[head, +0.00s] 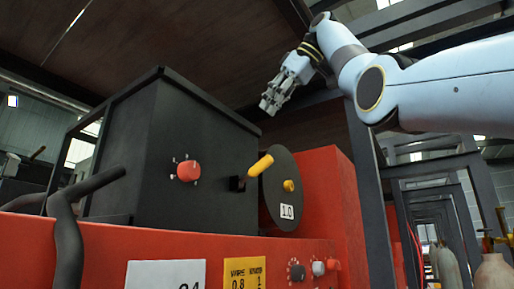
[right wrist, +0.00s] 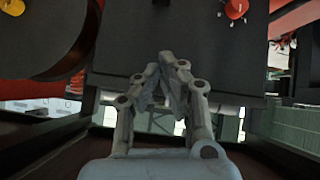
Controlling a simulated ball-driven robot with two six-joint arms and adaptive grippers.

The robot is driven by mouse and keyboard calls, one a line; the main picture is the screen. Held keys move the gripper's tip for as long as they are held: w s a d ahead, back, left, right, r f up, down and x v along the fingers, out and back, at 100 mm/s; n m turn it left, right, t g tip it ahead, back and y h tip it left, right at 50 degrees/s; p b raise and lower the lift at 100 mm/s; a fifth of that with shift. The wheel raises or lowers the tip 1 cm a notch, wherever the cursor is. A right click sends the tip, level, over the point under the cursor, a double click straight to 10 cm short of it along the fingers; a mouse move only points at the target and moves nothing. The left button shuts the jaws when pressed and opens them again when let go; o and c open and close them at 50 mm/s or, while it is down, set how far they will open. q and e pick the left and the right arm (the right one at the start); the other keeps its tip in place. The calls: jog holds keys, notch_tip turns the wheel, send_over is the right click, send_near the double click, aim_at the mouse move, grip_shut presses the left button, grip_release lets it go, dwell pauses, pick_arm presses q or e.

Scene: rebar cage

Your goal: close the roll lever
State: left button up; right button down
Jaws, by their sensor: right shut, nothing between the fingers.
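A short lever with a yellow grip (head: 260,166), which looks like the roll lever, sticks out at a slant from a dark slot on the black housing (head: 190,130), beside a dark round disc (head: 285,200). In the right wrist view a yellow end (right wrist: 12,6), likely the lever's grip, shows at the top left corner near the disc (right wrist: 40,35). My right gripper (head: 270,104) is shut and empty, above and apart from the lever. Its closed fingers (right wrist: 172,62) point toward the housing in the right wrist view. My left gripper is not in view.
A red knob (head: 188,170) sits on the housing's front. Bent black bars (head: 68,235) rise at the left. The red machine body (head: 60,250) carries labels and small knobs (head: 297,270). Dark frame posts (head: 370,190) stand right. Open space lies between my gripper and the lever.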

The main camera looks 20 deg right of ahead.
jog(key=p+x, duration=0.3)
jog(key=p, duration=0.5)
send_over(259, 162)
jog(key=w+a, duration=0.2)
notch_tip(259, 162, down, 4)
jog(key=f, duration=0.1)
jog(key=d+f, duration=0.2)
jog(key=shift+s, duration=0.3)
jog(key=shift+s+d+f, duration=0.2)
jog(key=shift+d+f, duration=0.05)
jog(key=shift+f, duration=0.1)
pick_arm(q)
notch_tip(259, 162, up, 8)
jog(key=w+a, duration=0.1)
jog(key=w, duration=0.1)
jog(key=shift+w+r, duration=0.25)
pick_arm(e)
jog(key=shift+a, duration=0.1)
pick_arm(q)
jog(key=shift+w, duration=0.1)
pick_arm(e)
jog(key=shift+w+a, duration=0.1)
jog(key=shift+a, duration=0.05)
